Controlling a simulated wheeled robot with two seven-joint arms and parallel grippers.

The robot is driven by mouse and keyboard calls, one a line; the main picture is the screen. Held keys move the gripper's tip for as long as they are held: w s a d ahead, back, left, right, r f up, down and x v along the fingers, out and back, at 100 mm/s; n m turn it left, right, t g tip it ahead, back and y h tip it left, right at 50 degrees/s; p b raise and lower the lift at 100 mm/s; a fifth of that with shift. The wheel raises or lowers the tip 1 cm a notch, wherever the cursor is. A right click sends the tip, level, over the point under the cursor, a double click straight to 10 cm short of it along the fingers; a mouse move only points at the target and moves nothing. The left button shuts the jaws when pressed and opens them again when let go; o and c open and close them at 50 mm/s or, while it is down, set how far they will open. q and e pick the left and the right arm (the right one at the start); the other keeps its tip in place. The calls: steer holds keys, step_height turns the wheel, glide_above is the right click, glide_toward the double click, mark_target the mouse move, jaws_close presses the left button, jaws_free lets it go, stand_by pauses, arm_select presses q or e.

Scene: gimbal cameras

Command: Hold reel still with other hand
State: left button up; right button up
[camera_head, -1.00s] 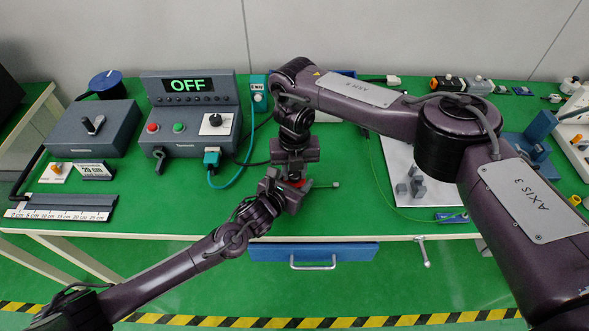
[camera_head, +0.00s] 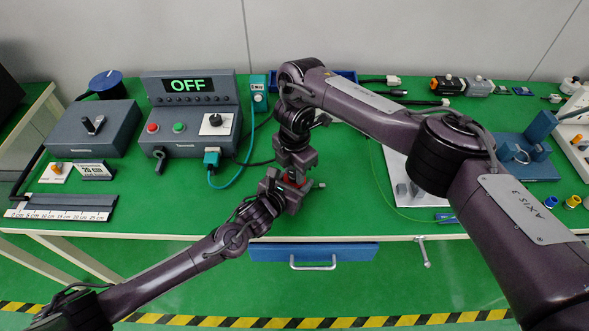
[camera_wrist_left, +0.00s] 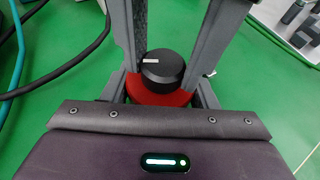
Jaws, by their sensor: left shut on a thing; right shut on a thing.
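The reel is a red disc (camera_wrist_left: 160,90) with a black knob on it that bears a white mark. In the left wrist view it sits between the fingers of my left gripper (camera_wrist_left: 165,75). In the head view only a sliver of its red (camera_head: 292,178) shows between my two grippers. My left gripper (camera_head: 280,187) comes in from the lower left and is shut on the reel. My right gripper (camera_head: 297,166) points down from behind, close against the left one. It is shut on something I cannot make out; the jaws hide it.
A control box (camera_head: 190,125) with an OFF display stands left, with a teal cable (camera_head: 236,178). A blue drawer (camera_head: 315,253) is under the table's front edge.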

steer(key=m, duration=0.3)
steer(key=shift+m, duration=2.1)
steer(key=o, duration=0.7)
step_height(320, 180, up, 12)
steer(key=shift+d+r, duration=0.1)
